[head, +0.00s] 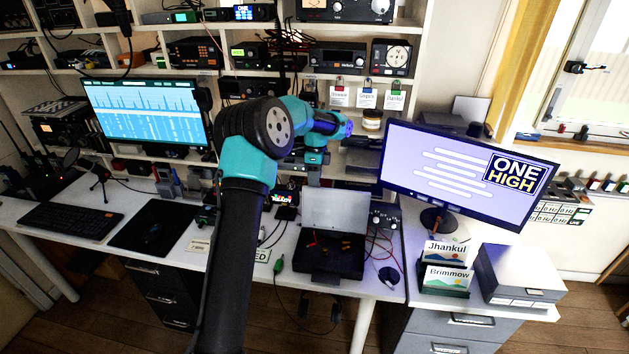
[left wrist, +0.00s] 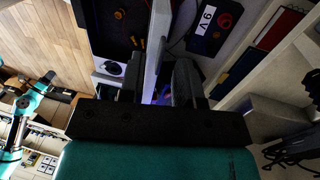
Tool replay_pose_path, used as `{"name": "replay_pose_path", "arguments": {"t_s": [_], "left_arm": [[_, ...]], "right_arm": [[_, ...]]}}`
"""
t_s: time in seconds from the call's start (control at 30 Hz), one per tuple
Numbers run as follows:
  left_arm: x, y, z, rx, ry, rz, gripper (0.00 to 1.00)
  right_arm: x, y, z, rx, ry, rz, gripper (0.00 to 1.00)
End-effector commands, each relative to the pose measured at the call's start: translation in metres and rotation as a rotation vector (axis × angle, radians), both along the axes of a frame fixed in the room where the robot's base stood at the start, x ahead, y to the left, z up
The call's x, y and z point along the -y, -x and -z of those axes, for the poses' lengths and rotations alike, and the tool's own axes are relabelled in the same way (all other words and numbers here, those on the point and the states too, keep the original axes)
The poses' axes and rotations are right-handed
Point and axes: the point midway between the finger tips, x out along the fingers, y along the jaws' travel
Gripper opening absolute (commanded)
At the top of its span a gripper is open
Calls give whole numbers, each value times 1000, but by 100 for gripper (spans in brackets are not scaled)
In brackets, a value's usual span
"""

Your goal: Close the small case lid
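The small case (head: 330,262) sits on the white desk with its dark base holding small red and yellow parts. Its grey lid (head: 335,211) stands up, open, at the back of the base. My left gripper (head: 313,178) is at the lid's upper left edge, pointing down. In the left wrist view the lid (left wrist: 156,45) shows edge-on between the two fingers of my left gripper (left wrist: 158,88), which are apart with gaps beside the lid. A teal arm of mine shows at the left of that view; its gripper is too unclear to read.
A small box with a dial (head: 383,218) and red wires stand right of the case. A large monitor (head: 465,172) is at the right, and another monitor (head: 147,112) at the left. Shelves of radios fill the back. A mouse pad (head: 152,227) lies left.

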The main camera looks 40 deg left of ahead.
Motion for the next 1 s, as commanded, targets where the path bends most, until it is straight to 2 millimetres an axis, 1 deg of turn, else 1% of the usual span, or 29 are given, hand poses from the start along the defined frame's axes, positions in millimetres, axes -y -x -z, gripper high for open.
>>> {"name": "replay_pose_path", "arguments": {"t_s": [0.03,0.17,0.47,0.8,1.0], "left_arm": [[1,1,6,-2,1,0,31],[1,2,14,-1,1,1,31],[2,2,15,1,0,0,31],[2,2,15,1,0,0,0],[2,2,15,1,0,0,0]], "right_arm": [[0,0,0,0,0,0,43],[0,0,0,0,0,0,43],[0,0,0,0,0,0,43],[0,0,0,0,0,0,43],[0,0,0,0,0,0,43]]}}
